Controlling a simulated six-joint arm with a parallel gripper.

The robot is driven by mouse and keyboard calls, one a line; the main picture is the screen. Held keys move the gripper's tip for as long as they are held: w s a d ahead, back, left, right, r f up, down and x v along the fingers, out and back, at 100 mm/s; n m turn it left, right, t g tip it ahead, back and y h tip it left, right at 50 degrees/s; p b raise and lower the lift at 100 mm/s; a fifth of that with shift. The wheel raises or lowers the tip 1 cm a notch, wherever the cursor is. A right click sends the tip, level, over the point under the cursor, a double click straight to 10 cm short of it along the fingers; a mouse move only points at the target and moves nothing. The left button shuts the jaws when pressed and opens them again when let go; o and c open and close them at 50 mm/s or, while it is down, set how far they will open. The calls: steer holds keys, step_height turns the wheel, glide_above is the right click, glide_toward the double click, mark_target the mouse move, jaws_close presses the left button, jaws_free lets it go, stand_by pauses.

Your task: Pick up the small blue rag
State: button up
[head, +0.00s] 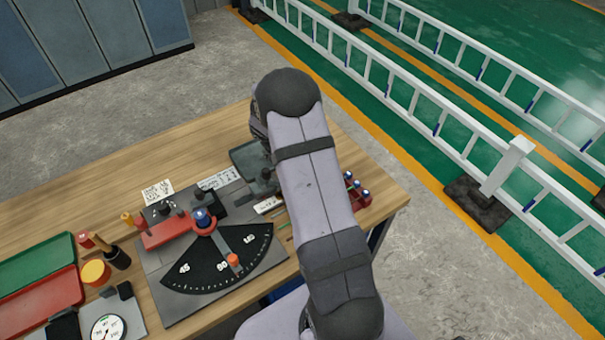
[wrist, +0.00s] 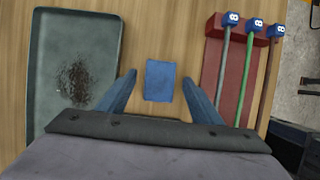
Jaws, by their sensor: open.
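The small blue rag (wrist: 160,80) lies flat on the wooden table in the wrist view, a small blue rectangle. My gripper (wrist: 159,84) shows there with its two fingers apart, one on each side of the rag. The rag sits between the fingertips, with bare wood on both sides of it, and nothing is held. How high the fingertips are above the table is hard to tell. In the head view my arm hides the rag and the gripper.
A grey-green tray (wrist: 75,70) with dark crumbs lies left of the rag. A red rack (wrist: 212,75) with several blue-tagged rods stands to the right. In the head view, a bending plate with an angle dial (head: 215,262) and a red tray (head: 40,300) occupy the table's left.

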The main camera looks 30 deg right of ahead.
steer(key=shift+f, duration=0.15)
steer(key=c, duration=1.1)
steer(key=shift+c, duration=0.2)
step_height(320, 180, up, 10)
steer(key=b, duration=0.2)
steer(key=shift+o, duration=0.5)
